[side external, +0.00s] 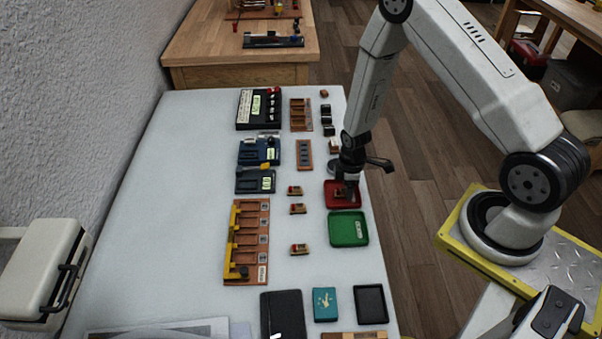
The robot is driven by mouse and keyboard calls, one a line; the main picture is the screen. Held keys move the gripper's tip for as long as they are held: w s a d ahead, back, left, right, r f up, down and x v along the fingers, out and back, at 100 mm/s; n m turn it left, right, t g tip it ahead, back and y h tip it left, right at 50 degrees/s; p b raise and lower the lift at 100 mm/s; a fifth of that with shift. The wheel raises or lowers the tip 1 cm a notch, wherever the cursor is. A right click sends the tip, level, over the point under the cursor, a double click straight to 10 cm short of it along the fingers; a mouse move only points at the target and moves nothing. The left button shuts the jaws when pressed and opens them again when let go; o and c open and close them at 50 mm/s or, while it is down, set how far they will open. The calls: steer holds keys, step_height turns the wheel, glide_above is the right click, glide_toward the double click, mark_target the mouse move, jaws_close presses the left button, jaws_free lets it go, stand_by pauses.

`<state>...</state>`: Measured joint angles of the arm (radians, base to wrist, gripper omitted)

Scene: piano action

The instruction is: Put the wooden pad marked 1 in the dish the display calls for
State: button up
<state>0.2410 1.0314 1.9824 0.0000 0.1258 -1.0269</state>
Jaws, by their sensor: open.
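A red dish (333,203) and a green dish (346,236) sit side by side near the table's right edge. My gripper (344,194) is open and low over the red dish, covering part of it. A small brownish piece seems to lie in the red dish by the fingertips; I cannot tell whether it is a pad. Small wooden pieces with red tops stand left of the dishes: one (295,190), a second (298,209) and a third (299,249). Their marks are too small to read. A black device with a lit display (256,106) stands at the back; its text is unreadable.
Blue devices (258,152) and an orange-brown rack with a yellow bar (246,243) stand left of the pieces. A slotted wooden tray (301,115) is farther back. A black tray (370,304) and a teal box (325,304) are in front. The left tabletop is clear.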

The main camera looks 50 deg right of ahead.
step_height(320, 180, up, 12)
stand_by(0.8)
steer(key=shift+f, duration=0.1)
stand_by(0.5)
steer(key=s+a+r+m+t, duration=0.1)
steer(key=s+a+r+m, duration=0.2)
steer(key=r, duration=0.3)
steer(key=s+a+r+m+t, duration=0.1)
steer(key=s+a+r+m, duration=0.2)
steer(key=a+r+m, duration=0.2)
step_height(320, 180, up, 2)
steer(key=shift+s+a+r+m+t, duration=0.1)
steer(key=shift+s+a+m+t, duration=0.2)
steer(key=shift+s+m, duration=0.15)
